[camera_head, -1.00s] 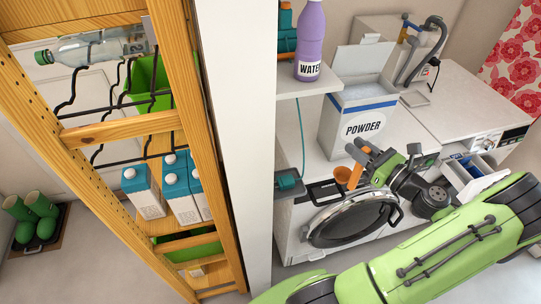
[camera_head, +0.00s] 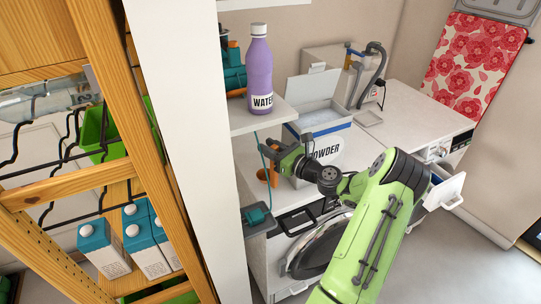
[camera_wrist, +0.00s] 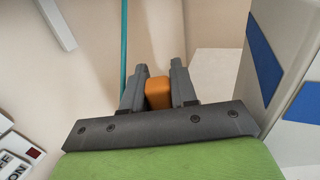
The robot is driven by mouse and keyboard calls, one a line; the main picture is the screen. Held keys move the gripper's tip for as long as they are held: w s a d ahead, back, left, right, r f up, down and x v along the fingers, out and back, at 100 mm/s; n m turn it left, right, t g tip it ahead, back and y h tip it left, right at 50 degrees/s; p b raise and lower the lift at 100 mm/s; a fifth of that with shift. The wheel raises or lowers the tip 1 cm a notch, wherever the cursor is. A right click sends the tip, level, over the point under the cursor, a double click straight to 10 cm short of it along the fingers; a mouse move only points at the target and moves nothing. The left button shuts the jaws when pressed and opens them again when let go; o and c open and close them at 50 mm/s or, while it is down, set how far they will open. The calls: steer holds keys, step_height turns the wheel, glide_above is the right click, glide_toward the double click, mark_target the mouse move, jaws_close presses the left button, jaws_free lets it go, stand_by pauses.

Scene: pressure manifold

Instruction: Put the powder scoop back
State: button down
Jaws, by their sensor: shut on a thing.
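The orange powder scoop (camera_head: 268,178) is held in my gripper (camera_head: 271,158), just left of the powder box in the head view. In the wrist view, an orange block-like part of the scoop (camera_wrist: 158,92) sits between the two grey fingers of my gripper (camera_wrist: 159,78). The scoop's bowl is hidden there. The white powder box (camera_head: 326,143) stands on the counter with its lid raised and pale powder inside. Its white and blue side (camera_wrist: 283,75) shows at the right in the wrist view, apart from the fingers.
A shelf (camera_head: 258,118) with a purple water bottle (camera_head: 260,72) juts out left of the box. A teal cord (camera_wrist: 124,50) hangs left of the fingers. A washing machine door (camera_head: 315,248) is below. An open drawer (camera_head: 445,190) is at right.

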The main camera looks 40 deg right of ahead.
steer(key=shift+f, duration=1.45)
steer(key=c, duration=0.9)
jaws_free()
steer(key=shift+d, duration=0.1)
steer(key=s, duration=0.8)
steer(key=s+d, duration=0.1)
steer(key=s, duration=0.3)
steer(key=shift+d+r+p, duration=0.1)
steer(key=shift+r+p, duration=0.05)
steer(key=shift+p, duration=0.15)
